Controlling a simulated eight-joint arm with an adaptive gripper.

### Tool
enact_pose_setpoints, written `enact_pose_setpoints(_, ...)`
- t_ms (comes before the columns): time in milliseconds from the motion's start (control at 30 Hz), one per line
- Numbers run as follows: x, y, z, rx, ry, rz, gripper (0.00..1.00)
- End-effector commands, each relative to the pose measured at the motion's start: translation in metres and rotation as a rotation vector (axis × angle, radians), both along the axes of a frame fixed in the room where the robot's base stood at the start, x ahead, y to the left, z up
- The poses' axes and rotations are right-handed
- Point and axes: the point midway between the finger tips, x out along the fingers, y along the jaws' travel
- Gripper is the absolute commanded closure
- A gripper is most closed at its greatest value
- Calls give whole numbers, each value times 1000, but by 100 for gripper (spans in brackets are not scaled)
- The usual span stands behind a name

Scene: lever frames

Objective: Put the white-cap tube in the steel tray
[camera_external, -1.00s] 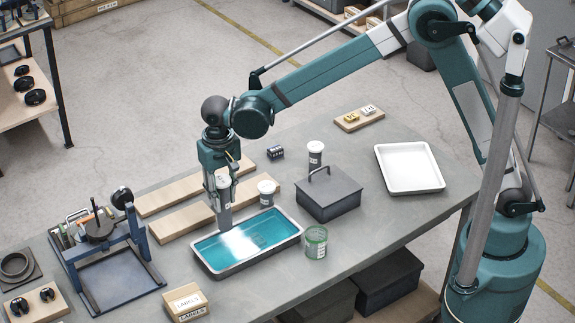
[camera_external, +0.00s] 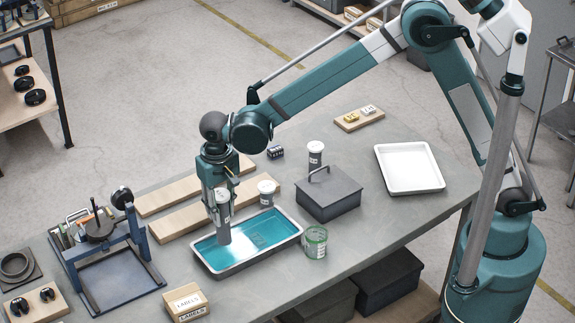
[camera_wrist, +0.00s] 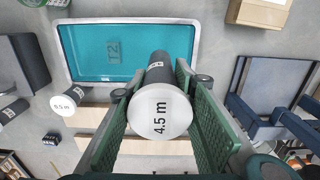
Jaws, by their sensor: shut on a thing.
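My gripper (camera_external: 221,203) is shut on a dark grey tube with a white cap (camera_external: 223,231). The tube hangs nearly upright, its lower end over the left part of the steel tray (camera_external: 268,233), which has a teal inside. I cannot tell whether the tube touches the tray floor. In the wrist view my gripper (camera_wrist: 162,88) has the tube between its green pads, and the cap (camera_wrist: 160,116) reads "4.5 m". The tray (camera_wrist: 90,52) lies beyond it, its near right corner partly hidden by the tube.
Two other white-capped tubes (camera_external: 267,193) (camera_external: 315,155) stand behind the tray. A dark lidded box (camera_external: 330,200) and a green-tinted jar (camera_external: 315,243) are to its right. A white tray (camera_external: 409,168) lies farther right. A blue-framed stand (camera_external: 110,250) is at left.

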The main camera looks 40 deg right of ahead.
Motion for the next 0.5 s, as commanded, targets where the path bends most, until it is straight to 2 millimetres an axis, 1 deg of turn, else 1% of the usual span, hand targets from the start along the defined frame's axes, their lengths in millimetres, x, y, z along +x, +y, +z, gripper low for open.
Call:
enact_pose_setpoints(100, 0, 0, -17, 0, 0, 0, 92)
enact_pose_setpoints(200, 0, 0, -26, 0, 0, 0, 92)
enact_pose_setpoints(300, 0, 0, -31, 0, 0, 0, 92)
enact_pose_setpoints(500, 0, 0, -32, 0, 0, 0, 92)
